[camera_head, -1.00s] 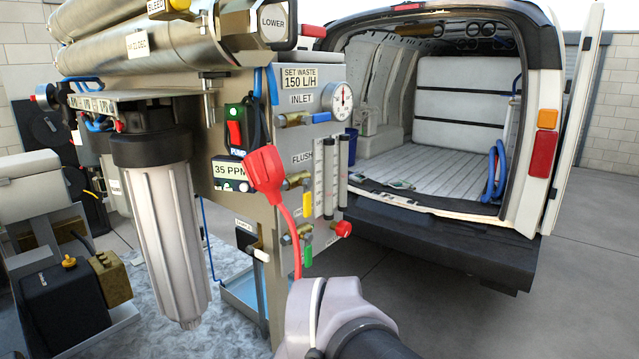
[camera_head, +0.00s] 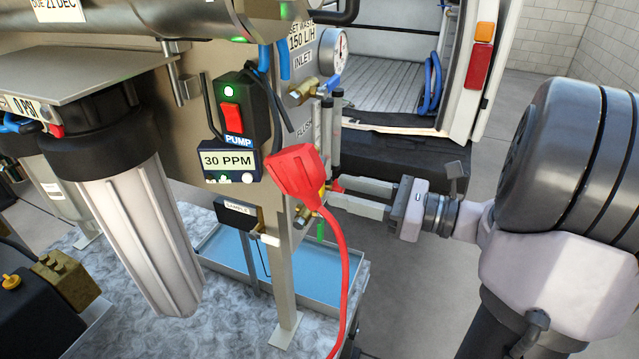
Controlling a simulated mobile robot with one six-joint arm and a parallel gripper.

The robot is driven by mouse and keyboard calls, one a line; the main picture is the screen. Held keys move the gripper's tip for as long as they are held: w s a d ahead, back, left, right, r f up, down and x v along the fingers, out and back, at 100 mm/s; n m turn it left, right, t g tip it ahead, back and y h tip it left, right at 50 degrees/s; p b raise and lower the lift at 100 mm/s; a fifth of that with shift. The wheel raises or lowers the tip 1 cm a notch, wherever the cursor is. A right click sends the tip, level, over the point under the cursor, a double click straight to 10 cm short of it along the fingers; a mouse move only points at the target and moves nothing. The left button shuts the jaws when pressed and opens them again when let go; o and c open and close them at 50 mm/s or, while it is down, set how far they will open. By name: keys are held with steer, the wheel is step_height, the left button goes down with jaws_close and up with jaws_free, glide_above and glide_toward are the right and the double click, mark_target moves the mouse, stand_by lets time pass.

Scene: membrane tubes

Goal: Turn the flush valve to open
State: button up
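The flush valve shows only in part. Its FLUSH label (camera_head: 305,128) is on the panel's right side, and a bit of its yellow handle (camera_head: 322,190) shows beside a red plug (camera_head: 297,172) that hides most of the valve. My gripper (camera_head: 334,190) reaches in from the right, its two fingers apart and pointing left at the panel. The fingertips are close to the yellow handle and a small red knob (camera_head: 337,185). I cannot tell whether they touch either one. Nothing is visibly held.
The red plug's cable hangs down in front of the panel. The inlet valve (camera_head: 304,91) and gauge (camera_head: 334,49) are above. The pump switch (camera_head: 232,116) and a 30 PPM display (camera_head: 229,161) are left. A blue tray (camera_head: 315,270) lies below. The van (camera_head: 395,150) stands behind.

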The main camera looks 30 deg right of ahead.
mark_target(324, 185)
steer(key=x, duration=0.5)
steer(key=shift+w+a, duration=0.1)
steer(key=shift+w, duration=0.1)
jaws_close()
stand_by(1.1)
